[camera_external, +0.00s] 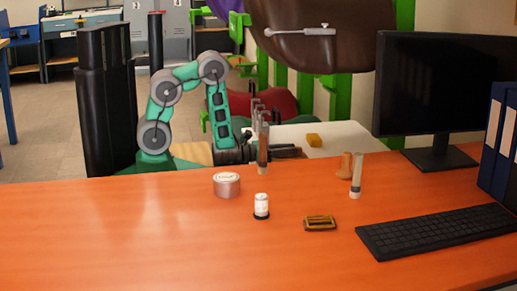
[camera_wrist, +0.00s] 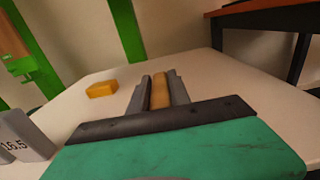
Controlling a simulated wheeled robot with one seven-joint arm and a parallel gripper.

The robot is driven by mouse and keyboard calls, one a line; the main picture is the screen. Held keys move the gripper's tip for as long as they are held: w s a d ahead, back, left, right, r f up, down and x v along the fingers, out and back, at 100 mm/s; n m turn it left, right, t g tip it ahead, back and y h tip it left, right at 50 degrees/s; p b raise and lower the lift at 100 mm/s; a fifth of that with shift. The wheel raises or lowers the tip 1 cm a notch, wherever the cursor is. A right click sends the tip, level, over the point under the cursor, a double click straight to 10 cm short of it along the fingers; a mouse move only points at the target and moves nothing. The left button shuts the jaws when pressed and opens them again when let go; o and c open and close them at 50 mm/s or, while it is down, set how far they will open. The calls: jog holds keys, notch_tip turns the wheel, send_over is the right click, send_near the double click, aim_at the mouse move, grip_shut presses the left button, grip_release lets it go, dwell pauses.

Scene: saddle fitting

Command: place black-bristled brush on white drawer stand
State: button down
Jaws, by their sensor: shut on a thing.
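My gripper (camera_wrist: 160,88) is shut on a narrow tan piece (camera_wrist: 160,93), which looks like the wooden body of the black-bristled brush. No bristles show, so I cannot confirm this. The white drawer stand (camera_wrist: 222,85) has a flat pale top beneath and ahead of the fingers. In the external view, my gripper (camera_external: 287,151) is low at the left part of the stand top (camera_external: 345,135), behind the desk. The held piece is not clear there. I cannot tell whether it touches the top. The stand's drawers are hidden.
A yellow block (camera_wrist: 102,89) lies on the stand top, left of my fingers. Grey upright pieces (camera_wrist: 22,135), one marked 16.5, stand close at the left. The orange desk (camera_external: 120,235) holds a tin (camera_external: 227,186), a white bottle (camera_external: 261,206) and a small brown-framed object (camera_external: 320,223).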

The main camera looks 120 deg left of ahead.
jog(key=shift+f, duration=0.25)
jog(key=c, duration=1.2)
grip_release()
jog(key=shift+r, duration=0.1)
jog(key=shift+r, duration=0.2)
jog(key=b+v, duration=0.2)
jog(key=v, duration=1)
